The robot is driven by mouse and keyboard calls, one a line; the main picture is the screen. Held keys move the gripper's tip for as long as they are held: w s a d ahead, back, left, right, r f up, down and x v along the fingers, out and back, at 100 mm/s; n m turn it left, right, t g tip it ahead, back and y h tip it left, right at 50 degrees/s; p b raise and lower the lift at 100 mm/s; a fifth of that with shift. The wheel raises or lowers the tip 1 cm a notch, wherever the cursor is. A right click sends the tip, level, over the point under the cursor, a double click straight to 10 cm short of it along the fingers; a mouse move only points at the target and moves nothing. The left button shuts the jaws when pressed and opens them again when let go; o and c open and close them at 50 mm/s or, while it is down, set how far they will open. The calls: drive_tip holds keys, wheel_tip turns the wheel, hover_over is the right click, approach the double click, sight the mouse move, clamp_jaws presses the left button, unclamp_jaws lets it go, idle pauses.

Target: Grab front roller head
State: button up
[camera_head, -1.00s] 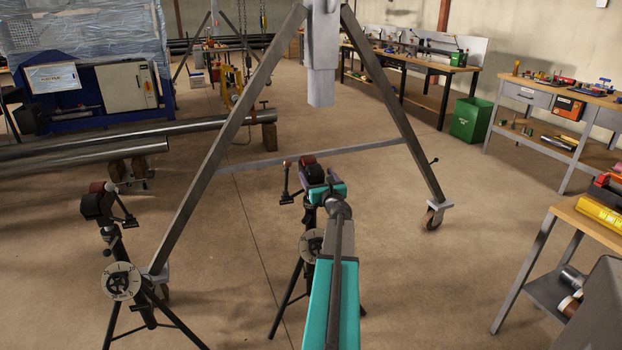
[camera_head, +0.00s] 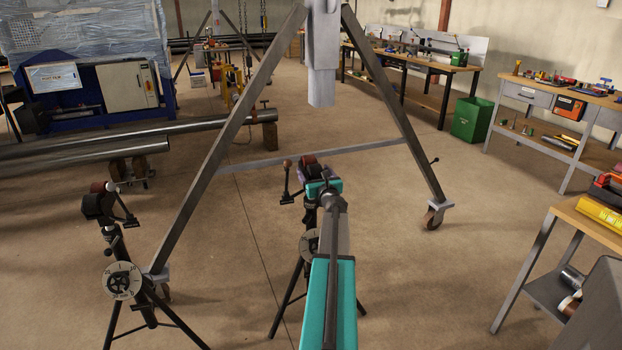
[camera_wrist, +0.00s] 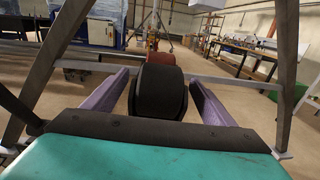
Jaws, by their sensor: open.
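Two pipe stands with roller heads are in the head view. The roller head (camera_head: 308,164) on the right stand has dark and reddish rollers. My gripper (camera_head: 315,172) is at this head, its body partly hiding it. In the wrist view a black roller (camera_wrist: 158,88) lies between the two purple fingers of my gripper (camera_wrist: 160,92), with a reddish roller (camera_wrist: 160,59) behind it. The fingers are open, with a gap visible on each side of the black roller. The other roller head (camera_head: 98,200) is on the left stand, apart from my gripper.
A grey A-frame gantry (camera_head: 226,130) on casters straddles the area behind the stands. Long steel pipes (camera_head: 160,133) lie at the left. A workbench (camera_head: 560,245) stands at the right. The floor between the right stand and this bench is clear.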

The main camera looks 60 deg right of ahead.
drive_tip(key=shift+x, duration=1.85)
drive_tip(key=shift+a, duration=0.1)
drive_tip(key=c, duration=1.8)
drive_tip(key=shift+r, duration=0.2)
wheel_tip(320, 180, up, 10)
drive_tip(key=p, duration=0.2)
drive_tip(key=shift+f, duration=0.15)
